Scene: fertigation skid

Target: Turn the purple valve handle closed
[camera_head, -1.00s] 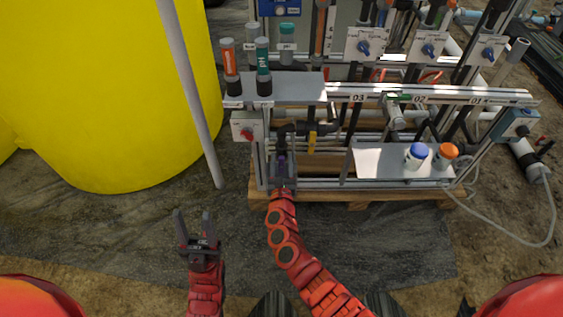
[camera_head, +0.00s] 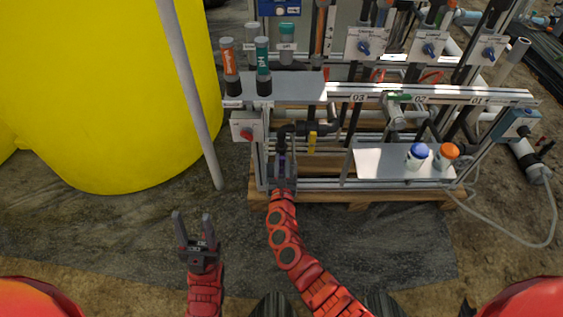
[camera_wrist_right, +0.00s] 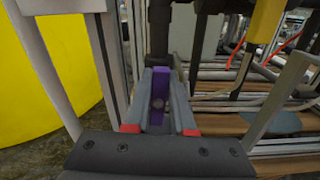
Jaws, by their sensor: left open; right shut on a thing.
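The purple valve handle (camera_wrist_right: 159,88) stands upright between the fingers of my right gripper (camera_wrist_right: 159,100) in the right wrist view. The fingers are shut on it from both sides. In the head view only a small purple patch (camera_head: 282,160) of the handle shows above my right gripper (camera_head: 283,172), at the left end of the skid. The handle hangs below a black pipe fitting (camera_head: 296,129); the wrist view hides most of the joint behind it. My left gripper (camera_head: 194,232) is open and empty, low over the ground left of the skid.
A grey box with a red knob (camera_head: 246,127) is just left of the handle. A yellow part (camera_head: 311,142) hangs to its right. A yellow tank (camera_head: 100,90) and a slanted grey pole (camera_head: 190,95) stand left. A shelf (camera_head: 375,160) holds two capped bottles.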

